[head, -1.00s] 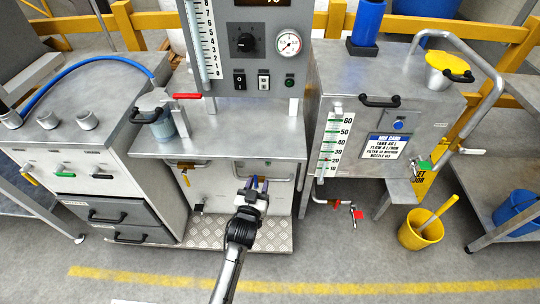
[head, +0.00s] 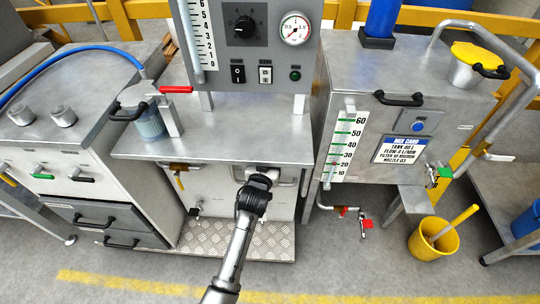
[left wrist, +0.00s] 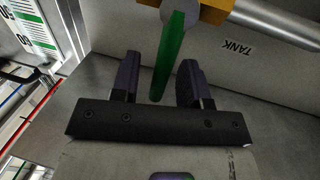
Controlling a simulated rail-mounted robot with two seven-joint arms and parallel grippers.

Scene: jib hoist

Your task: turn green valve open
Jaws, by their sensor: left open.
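In the left wrist view a long green valve handle (left wrist: 168,62) hangs from a brass valve body (left wrist: 210,10) on a grey panel marked TANK. My left gripper (left wrist: 158,80) is open. Its two dark fingers stand on either side of the green handle, with a visible gap on both sides. In the head view my arm reaches to the panel under the middle bench, and my wrist hides the fingers and this handle. A pipe (head: 290,173) shows beside the wrist. My right gripper is not in view.
A yellow-handled valve (head: 179,170) sits left on the same panel. The bench top (head: 240,140) overhangs above my wrist. A red-handled drain tap (head: 363,222) and a green-handled tap (head: 441,172) are on the right tank. A yellow bucket (head: 432,240) stands on the floor.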

